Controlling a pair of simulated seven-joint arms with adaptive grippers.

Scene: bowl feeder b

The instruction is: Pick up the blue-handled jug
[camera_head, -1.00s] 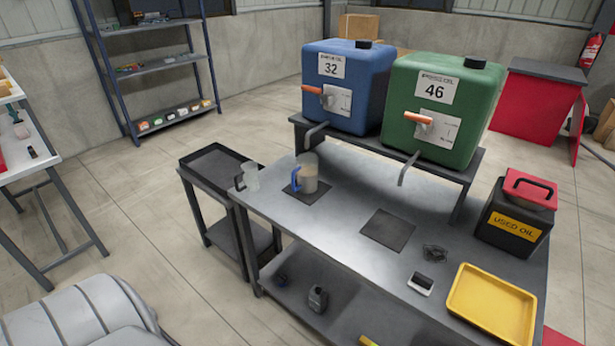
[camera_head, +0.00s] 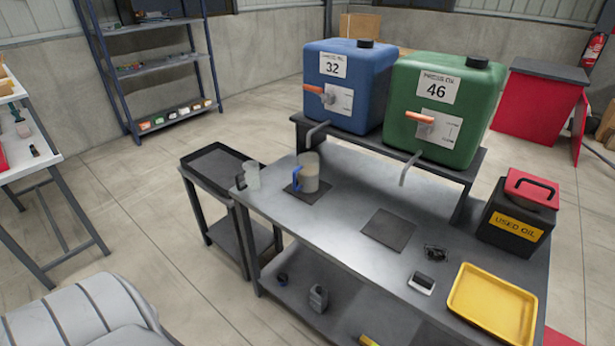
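The blue-handled jug (camera_head: 310,172) stands upright on a dark square mat (camera_head: 311,198) at the back left of the grey metal workbench (camera_head: 350,220). It is clear-walled, and its blue handle faces left and toward the viewer. What it holds, if anything, is hard to tell. A smaller clear jug (camera_head: 252,175) with a dark handle stands at the bench's left end, apart from it. Neither gripper is in view, and nothing is seen touching the blue-handled jug.
Blue tank (camera_head: 348,85) 32 and green tank (camera_head: 440,110) 46 stand on a raised rack behind the jugs, spouts over the bench. An empty mat (camera_head: 388,230), a yellow tray (camera_head: 492,303) and a used-oil container (camera_head: 515,222) lie to the right. A dark cart (camera_head: 225,195) stands left.

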